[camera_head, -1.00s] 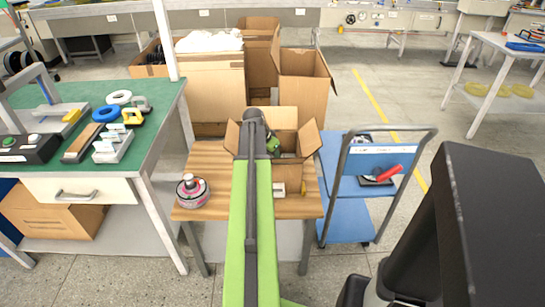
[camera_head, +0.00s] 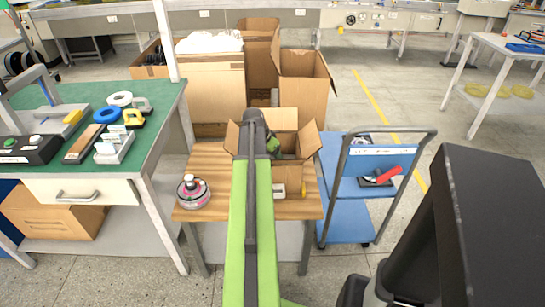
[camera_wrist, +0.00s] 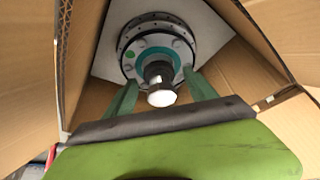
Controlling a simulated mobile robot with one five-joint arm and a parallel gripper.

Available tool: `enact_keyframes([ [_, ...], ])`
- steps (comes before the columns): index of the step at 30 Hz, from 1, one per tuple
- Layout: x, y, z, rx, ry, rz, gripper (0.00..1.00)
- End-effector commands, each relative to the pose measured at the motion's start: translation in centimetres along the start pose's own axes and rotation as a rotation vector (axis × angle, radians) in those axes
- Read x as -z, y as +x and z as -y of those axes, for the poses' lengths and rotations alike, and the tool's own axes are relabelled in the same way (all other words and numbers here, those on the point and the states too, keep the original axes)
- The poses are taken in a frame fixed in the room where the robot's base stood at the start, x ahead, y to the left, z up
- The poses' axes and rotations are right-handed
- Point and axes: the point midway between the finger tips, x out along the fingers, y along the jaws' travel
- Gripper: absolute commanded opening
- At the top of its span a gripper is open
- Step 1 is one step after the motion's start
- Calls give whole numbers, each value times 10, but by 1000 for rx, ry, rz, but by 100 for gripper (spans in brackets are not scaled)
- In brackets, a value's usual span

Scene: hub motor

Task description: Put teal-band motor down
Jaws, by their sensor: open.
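The teal-band motor (camera_wrist: 158,48) sits inside an open cardboard box, on a pale pad (camera_wrist: 211,32) at its bottom. Its shaft points toward the wrist camera, and a teal ring shows around its hub. My gripper (camera_wrist: 162,84) is open, with its two green fingers apart on either side of the shaft end; I cannot tell whether they touch it. In the head view the box (camera_head: 290,172) stands on a small wooden table, and my arm hides its left part and the motor.
A pink-banded motor (camera_head: 193,192) stands on the wooden table (camera_head: 215,160), left of my arm. A green-topped bench (camera_head: 150,95) is at the left. A blue cart (camera_head: 345,220) is at the right. Tall cardboard boxes (camera_head: 215,85) stand behind.

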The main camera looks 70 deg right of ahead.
Motion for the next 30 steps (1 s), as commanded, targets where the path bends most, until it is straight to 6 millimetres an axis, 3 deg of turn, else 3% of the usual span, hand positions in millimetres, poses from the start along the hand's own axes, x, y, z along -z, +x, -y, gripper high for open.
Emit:
enact_keyframes([
  [12, 4, -96, -1, 0, -1, 0, 65],
  [15, 3, -111, -1, 0, -1, 0, 65],
  [30, 0, -114, 0, 0, 0, 0, 65],
])
